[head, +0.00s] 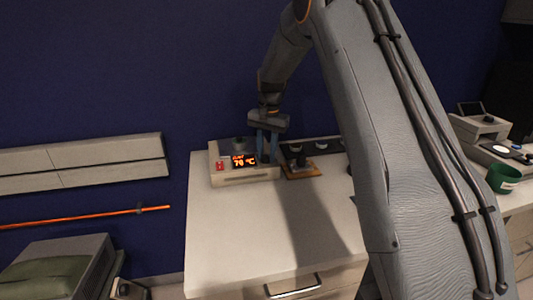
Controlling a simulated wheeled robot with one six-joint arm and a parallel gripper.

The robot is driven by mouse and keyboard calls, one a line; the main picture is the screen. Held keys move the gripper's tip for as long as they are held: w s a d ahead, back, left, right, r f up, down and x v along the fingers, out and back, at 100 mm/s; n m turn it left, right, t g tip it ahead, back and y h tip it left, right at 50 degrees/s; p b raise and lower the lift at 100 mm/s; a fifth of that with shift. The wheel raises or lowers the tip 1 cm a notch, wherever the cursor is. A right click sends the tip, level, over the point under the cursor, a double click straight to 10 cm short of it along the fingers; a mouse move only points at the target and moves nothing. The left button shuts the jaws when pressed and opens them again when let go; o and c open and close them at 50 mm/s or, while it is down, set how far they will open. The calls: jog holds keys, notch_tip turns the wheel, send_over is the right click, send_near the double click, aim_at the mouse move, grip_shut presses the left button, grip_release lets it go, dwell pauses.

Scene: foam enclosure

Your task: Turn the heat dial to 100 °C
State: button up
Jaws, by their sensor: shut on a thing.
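A pale heating unit (243,180) stands at the back of a light cabinet top in the head view. Its dark display (243,161) shows orange digits that look like 70 °C, though the last digit is hard to read. A small red switch (220,165) is left of the display. My gripper (267,158) reaches down from above to the right end of the unit, just right of the display. Its blue-grey fingers are shut on the heat dial, which they hide.
A small wooden board (301,172) with a dark-based item stands close right of the unit. Dark round items line the back behind it. The cabinet top (240,230) in front is clear. A green cup (502,179) and pale instrument (487,140) stand far right.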

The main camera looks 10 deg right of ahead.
aim_at(268, 157)
jog(key=o, duration=1)
jog(key=shift+o, duration=0.2)
jog(key=shift+a, duration=0.1)
jog(key=shift+r, duration=0.1)
jog(key=shift+w+r, duration=0.1)
jog(key=shift+r, duration=0.25)
jog(key=r+p, duration=0.1)
jog(key=r, duration=0.1)
jog(key=r+p, duration=0.1)
jog(key=r, duration=0.2)
jog(key=r+p, duration=0.2)
jog(key=shift+s+d+r, duration=0.15)
jog(key=shift+s+d, duration=0.1)
jog(key=shift+d, duration=0.1)
